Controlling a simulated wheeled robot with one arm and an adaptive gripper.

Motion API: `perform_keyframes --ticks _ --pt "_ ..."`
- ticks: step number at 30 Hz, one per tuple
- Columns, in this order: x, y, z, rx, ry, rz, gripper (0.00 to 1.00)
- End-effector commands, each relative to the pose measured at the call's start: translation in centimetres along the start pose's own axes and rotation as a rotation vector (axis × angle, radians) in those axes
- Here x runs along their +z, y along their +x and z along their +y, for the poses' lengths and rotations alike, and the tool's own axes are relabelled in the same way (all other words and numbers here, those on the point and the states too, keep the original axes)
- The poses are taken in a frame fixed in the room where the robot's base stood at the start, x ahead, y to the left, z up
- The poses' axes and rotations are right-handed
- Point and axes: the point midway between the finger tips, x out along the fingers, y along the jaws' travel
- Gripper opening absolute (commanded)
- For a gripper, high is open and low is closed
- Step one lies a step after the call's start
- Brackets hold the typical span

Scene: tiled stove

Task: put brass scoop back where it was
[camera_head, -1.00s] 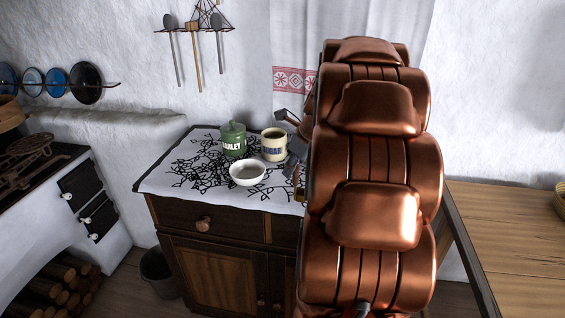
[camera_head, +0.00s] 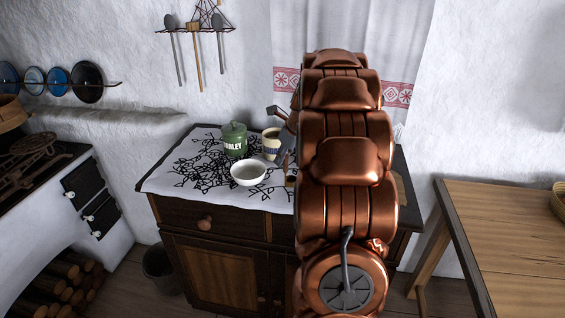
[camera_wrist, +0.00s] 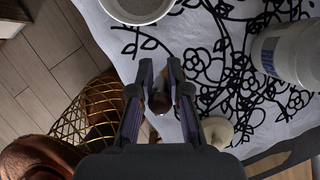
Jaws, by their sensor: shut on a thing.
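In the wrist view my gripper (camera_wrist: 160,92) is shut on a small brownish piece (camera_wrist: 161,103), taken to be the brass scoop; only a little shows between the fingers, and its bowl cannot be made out. In the head view my arm hides most of the gripper, which is at the right part of the cloth-covered cabinet. The cream sugar jar (camera_head: 271,143) stands close left of it, partly covered.
A round cream lid-like piece (camera_wrist: 218,130) lies right of my fingers, and a gold wire basket (camera_wrist: 84,118) is at left in the wrist view. The patterned cloth (camera_head: 165,180) has free room at left. A wooden table (camera_head: 515,235) stands right, the stove (camera_head: 45,190) left.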

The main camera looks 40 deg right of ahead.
Motion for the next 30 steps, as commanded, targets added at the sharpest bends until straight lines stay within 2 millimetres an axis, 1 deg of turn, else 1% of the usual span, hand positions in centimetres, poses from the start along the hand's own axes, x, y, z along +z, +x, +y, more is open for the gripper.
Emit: perform_keyframes --ticks 3,6,17,18,24,25,30 --pt "-0.7 1.4 0.2 0.006 0.002 0.003 0.00" --pt "-1.0 2.1 0.1 0.004 0.002 0.002 0.00" --pt "-1.1 2.4 0.1 0.002 0.000 0.001 0.00" --pt "-1.1 2.4 0.1 0.002 0.000 0.001 0.19" --pt "-1.1 2.4 0.0 0.001 0.000 0.001 0.40" --pt "-1.1 2.4 0.0 0.001 0.000 0.001 0.41" --pt "-1.1 2.4 0.0 0.001 0.000 0.001 0.41"
